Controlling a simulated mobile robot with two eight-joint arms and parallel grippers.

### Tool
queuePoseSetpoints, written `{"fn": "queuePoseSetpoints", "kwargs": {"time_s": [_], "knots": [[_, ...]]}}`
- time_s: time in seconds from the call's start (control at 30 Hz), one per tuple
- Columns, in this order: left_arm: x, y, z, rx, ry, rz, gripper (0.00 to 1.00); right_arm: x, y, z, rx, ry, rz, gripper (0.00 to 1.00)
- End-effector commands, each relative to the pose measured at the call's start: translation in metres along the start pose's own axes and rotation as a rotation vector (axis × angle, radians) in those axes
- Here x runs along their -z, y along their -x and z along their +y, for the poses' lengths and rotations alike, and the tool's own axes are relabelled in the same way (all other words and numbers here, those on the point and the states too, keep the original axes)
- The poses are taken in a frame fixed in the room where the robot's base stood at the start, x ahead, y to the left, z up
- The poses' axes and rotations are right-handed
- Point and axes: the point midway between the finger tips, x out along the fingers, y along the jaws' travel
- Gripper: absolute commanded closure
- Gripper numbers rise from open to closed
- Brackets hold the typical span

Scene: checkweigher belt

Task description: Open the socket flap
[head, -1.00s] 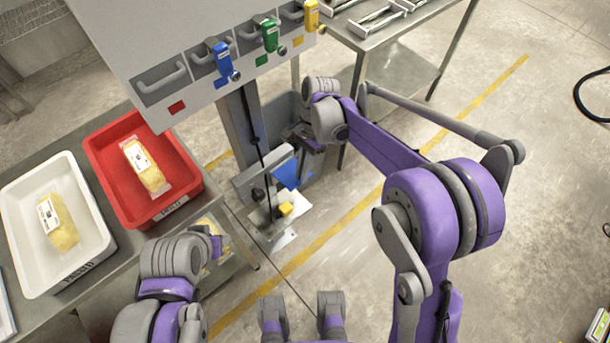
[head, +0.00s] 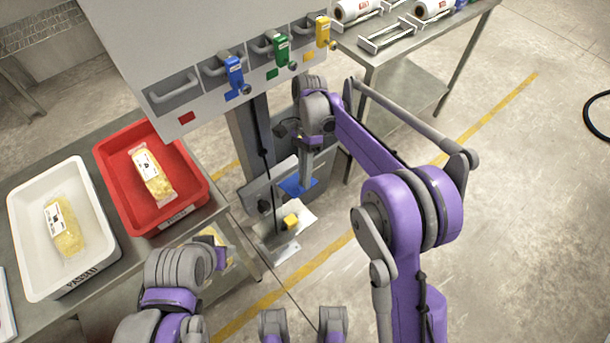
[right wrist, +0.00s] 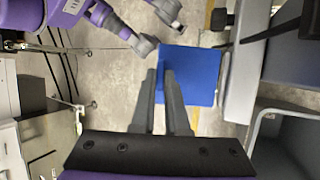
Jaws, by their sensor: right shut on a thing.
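The blue flap (head: 297,188) is on the grey unit low beside the column, in the middle of the head view. It also shows as a blue square in the right wrist view (right wrist: 198,78). My right gripper (head: 301,176) is above the flap, its fingers pointing down. In the right wrist view its two fingers (right wrist: 160,73) are close together at the flap's left edge, shut on it. The socket behind the flap cannot be made out. My left arm is folded at the lower left, and its gripper is not visible.
A grey cabinet (head: 190,85) with blue, green and yellow padlocks overhangs the area. A red tray (head: 203,180) and a white tray (head: 20,235) stand on the left table.

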Motion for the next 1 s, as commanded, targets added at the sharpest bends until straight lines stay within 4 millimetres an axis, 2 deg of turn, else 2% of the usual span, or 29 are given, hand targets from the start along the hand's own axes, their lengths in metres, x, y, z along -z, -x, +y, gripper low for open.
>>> {"fn": "queuePoseSetpoints", "kwargs": {"time_s": [0.03,0.07,0.1,0.2,0.23,0.8,1.0], "knots": [[0.0,0.0,0.0,0.0,0.0,0.0,0.5,-0.0008,-0.0002,-0.0001,0.0,0.002,-0.002,1.0],[0.0,0.0,0.0,0.0,0.0,0.0,0.5,-0.0008,-0.0002,-0.0001,0.0,0.002,-0.001,0.84],[0.0,0.0,0.0,0.0,0.0,0.0,0.5,-0.0007,-0.0002,-0.0001,0.0,0.002,-0.001,0.77],[0.0,0.0,0.0,0.0,0.0,0.0,0.5,-0.0006,-0.0002,-0.0001,0.0,0.002,-0.001,0.59],[0.0,0.0,0.0,0.0,0.0,0.0,0.5,-0.0005,-0.0002,-0.0001,0.0,0.001,-0.001,0.57],[0.0001,0.0,0.0,0.0,0.0,0.0,0.5,0.0001,-0.0004,0.0003,0.005,0.002,0.0,0.57],[0.0003,0.0004,0.0,0.0,0.0,0.0,0.5,0.0034,-0.0072,0.0046,0.08,0.031,0.0,0.57]]}}
